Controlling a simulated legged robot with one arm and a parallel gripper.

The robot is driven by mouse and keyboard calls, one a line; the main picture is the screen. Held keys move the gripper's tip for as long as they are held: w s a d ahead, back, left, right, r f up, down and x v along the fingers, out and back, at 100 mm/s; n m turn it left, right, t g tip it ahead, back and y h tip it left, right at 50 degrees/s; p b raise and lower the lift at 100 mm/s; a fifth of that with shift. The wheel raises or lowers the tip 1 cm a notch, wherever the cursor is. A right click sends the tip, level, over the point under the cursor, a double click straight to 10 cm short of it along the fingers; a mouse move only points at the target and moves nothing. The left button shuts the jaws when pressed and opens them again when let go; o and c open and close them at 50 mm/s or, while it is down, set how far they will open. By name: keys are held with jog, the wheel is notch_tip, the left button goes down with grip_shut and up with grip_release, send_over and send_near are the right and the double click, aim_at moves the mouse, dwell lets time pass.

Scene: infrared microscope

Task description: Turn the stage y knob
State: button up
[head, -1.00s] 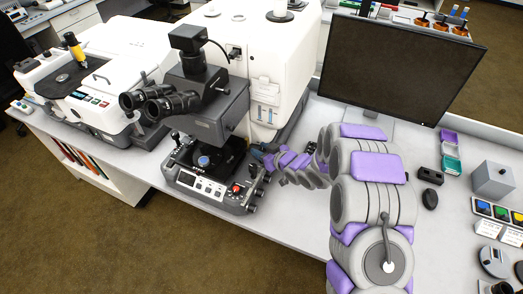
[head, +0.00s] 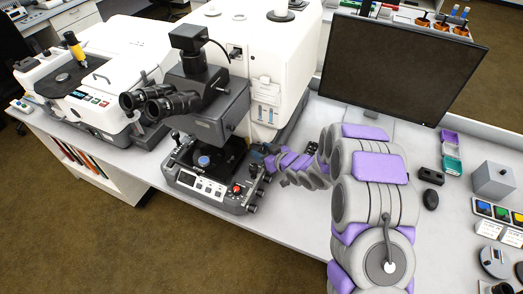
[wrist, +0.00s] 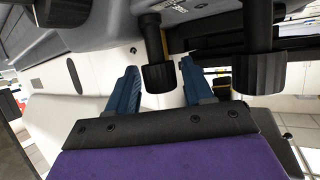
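The microscope (head: 207,120) stands on the bench left of centre, with its black stage (head: 212,155) above a front control panel. My gripper (head: 259,158) is small and dark in the head view, at the right side of the stage. In the wrist view my gripper (wrist: 159,66) has two blue fingers spread apart. A black ribbed knob (wrist: 159,77) hangs on a shaft and shows between the fingers, with a narrow gap on each side. A second, larger black knob (wrist: 253,73) is to the right, outside the fingers. I cannot tell which one is the stage y knob.
A red button (head: 237,188) and side knobs (head: 252,208) lie close below my gripper. A monitor (head: 400,65) stands behind my arm. A mouse (head: 431,200) and a grey box (head: 493,180) are to the right. The front bench strip is clear.

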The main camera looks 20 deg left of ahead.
jog(key=shift+o, duration=0.4)
jog(key=shift+r, duration=0.1)
jog(key=p+v, duration=0.3)
jog(key=v, duration=1.4)
jog(key=shift+d, duration=0.2)
jog(key=shift+s+p, duration=0.1)
jog(key=shift+p, duration=0.2)
jog(key=x, duration=1.6)
jog(key=shift+s+a, duration=0.1)
jog(key=shift+w+a+f, duration=0.25)
jog(key=shift+w+a, duration=0.15)
jog(key=shift+a, duration=0.15)
